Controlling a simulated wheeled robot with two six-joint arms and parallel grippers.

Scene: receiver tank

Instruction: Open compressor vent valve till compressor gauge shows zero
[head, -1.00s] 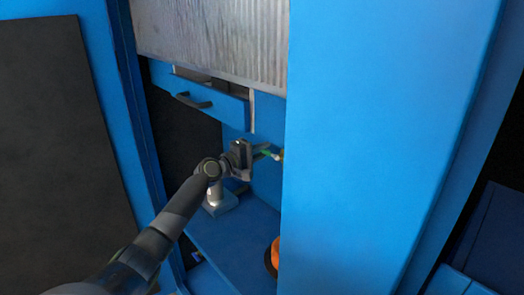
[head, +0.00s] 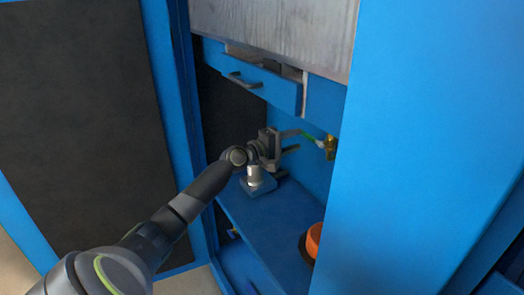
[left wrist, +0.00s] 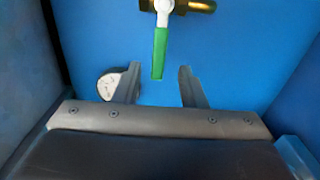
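The vent valve has a green lever handle (head: 312,138) and a brass body (head: 330,147) on the blue back wall inside the cabinet. In the left wrist view the green handle (left wrist: 159,52) hangs down from a brass pipe (left wrist: 200,6). My left gripper (head: 299,141) is open, its fingers close to the handle's free end. In the left wrist view the handle's tip shows between the two fingertips (left wrist: 159,72), with space on both sides. A round white-faced gauge (left wrist: 109,87) is partly hidden behind the left finger; its reading is too small to tell. My right gripper is out of view.
A blue drawer front with a dark handle (head: 248,84) is above my left wrist. A blue-based metal post (head: 256,182) stands on the shelf below it. An orange round thing (head: 314,240) sits lower right. A wide blue panel (head: 430,150) blocks the right side.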

